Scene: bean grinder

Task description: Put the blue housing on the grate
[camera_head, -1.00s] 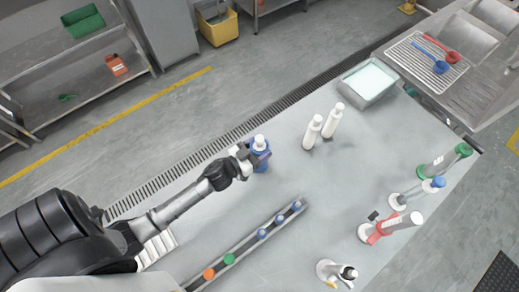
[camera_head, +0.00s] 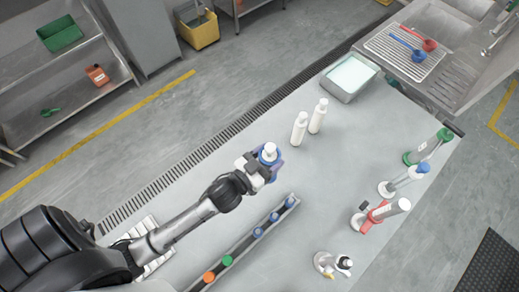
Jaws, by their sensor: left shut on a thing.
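My left gripper (camera_head: 257,169) is shut on the blue housing (camera_head: 274,158), which has a white top. The gripper covers part of it. The housing is over the grey table, left of two white bottles; I cannot tell whether its base touches the table. A white slatted piece (camera_head: 143,228), which looks like a grate, lies at the table's left edge, partly behind my left arm. A wire grate (camera_head: 379,43) with a blue and a red ladle on it is by the sink at top right. I cannot tell which grate is meant. My right gripper is not in view.
Two white bottles (camera_head: 300,128) stand right of the housing. A narrow rail (camera_head: 244,247) holds several coloured round pieces. A grey tub (camera_head: 350,77) is at the table's far end. Several bottle-like items, one red (camera_head: 378,212), stand along the right side. The table's middle is clear.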

